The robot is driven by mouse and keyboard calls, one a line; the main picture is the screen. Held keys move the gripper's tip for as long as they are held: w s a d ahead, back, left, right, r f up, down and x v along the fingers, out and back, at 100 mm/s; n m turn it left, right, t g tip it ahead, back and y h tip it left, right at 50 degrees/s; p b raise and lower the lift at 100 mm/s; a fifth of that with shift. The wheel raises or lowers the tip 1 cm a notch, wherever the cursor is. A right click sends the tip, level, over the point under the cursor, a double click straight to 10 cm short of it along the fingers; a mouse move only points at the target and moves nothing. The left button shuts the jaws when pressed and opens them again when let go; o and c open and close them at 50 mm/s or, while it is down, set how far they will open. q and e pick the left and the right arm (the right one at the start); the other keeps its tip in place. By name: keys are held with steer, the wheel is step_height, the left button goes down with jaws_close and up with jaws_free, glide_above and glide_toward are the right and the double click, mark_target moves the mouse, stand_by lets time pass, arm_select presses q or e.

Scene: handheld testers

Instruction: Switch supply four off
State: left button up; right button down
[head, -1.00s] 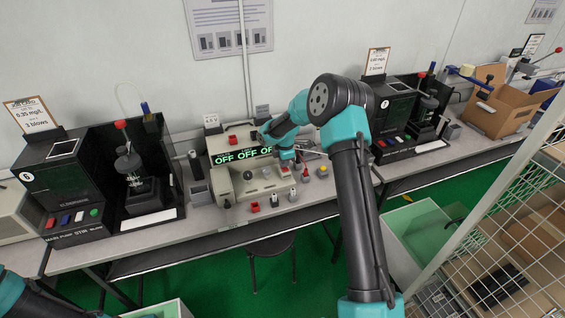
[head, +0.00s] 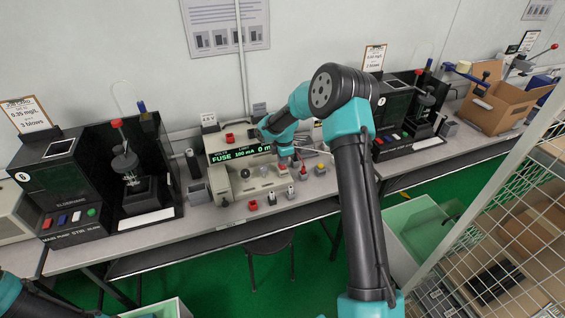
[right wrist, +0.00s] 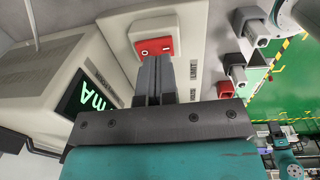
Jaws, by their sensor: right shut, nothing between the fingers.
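The cream bench supply (head: 217,181) stands mid-bench; I cannot read a number four on it. My right gripper (head: 300,165) is over the right part of the supply. In the right wrist view the closed fingers (right wrist: 156,62) are at a red switch (right wrist: 155,46) with white marks on the cream panel; whether they touch it is unclear. A green "mA" display (right wrist: 85,95) lies to the left. My left gripper is out of view; only part of that arm shows.
A black tester marked 6 (head: 60,185) stands left and another black tester (head: 400,105) right. Small red and grey connectors (head: 253,205) sit along the supply's front. A cardboard box (head: 495,105) is farther right, and a wire cage (head: 500,220) borders the right side.

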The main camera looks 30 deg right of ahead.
step_height(320, 180, up, 12)
steer(key=s, duration=0.1)
steer(key=shift+s+a, duration=0.15)
steer(key=shift+s, duration=0.05)
stand_by(0.3)
steer(key=shift+w+d+r+y, duration=0.1)
steer(key=shift+w+d+y, duration=0.15)
steer(key=shift+d+y, duration=0.35)
steer(key=shift+w+d+r+y, duration=0.1)
steer(key=shift+w+d+y, duration=0.1)
steer(key=shift+d+y, duration=0.4)
steer(key=shift+w+d+r+y, duration=0.1)
steer(key=shift+w+d+y, duration=0.15)
steer(key=shift+d+y, duration=0.35)
steer(key=x, duration=0.4)
steer(key=d+x, duration=0.1)
steer(key=x, duration=0.8)
steer(key=shift+w+d+f, duration=0.15)
steer(key=shift+w+f, duration=0.1)
steer(key=shift+w, duration=0.05)
steer(key=shift+f, duration=0.4)
